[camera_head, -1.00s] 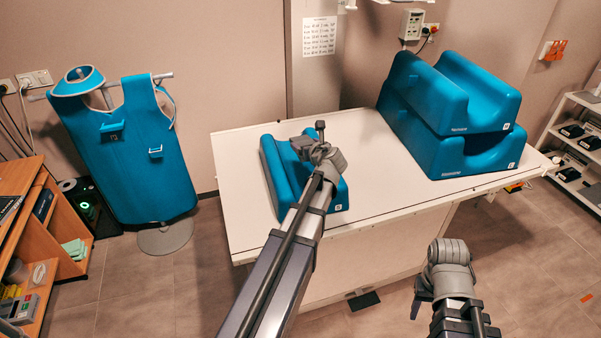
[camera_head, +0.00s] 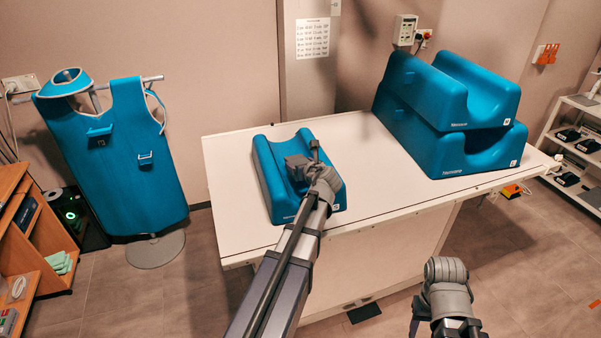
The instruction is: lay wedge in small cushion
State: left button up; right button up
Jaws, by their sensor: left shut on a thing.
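The small cushion (camera_head: 273,184) is a blue block with a hollow along its top, lying on the white table toward its left end. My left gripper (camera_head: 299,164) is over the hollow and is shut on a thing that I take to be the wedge. The wedge is hidden or cannot be told apart from the grey jaws. I cannot tell whether it touches the cushion. My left arm covers part of the cushion's near side. My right gripper (camera_head: 416,322) is at the bottom, in front of the table, partly cut off; its jaws are unclear.
Two larger blue cushions (camera_head: 452,152) are stacked at the right of the white table (camera_head: 377,200). The table is bare between them and the small cushion. A blue apron on a stand (camera_head: 120,165) is at the left. A shelf cart (camera_head: 575,150) is at the far right.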

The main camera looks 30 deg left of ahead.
pick_arm(q)
jog(key=shift+f, duration=0.45)
pick_arm(e)
jog(key=shift+f, duration=0.45)
pick_arm(q)
jog(key=shift+f, duration=0.15)
pick_arm(e)
jog(key=shift+f, duration=0.1)
pick_arm(q)
jog(key=shift+f+b, duration=0.5)
jog(key=shift+b, duration=0.15)
jog(key=o, duration=1.2)
jog(key=shift+c, duration=0.2)
pick_arm(e)
jog(key=shift+f, duration=0.5)
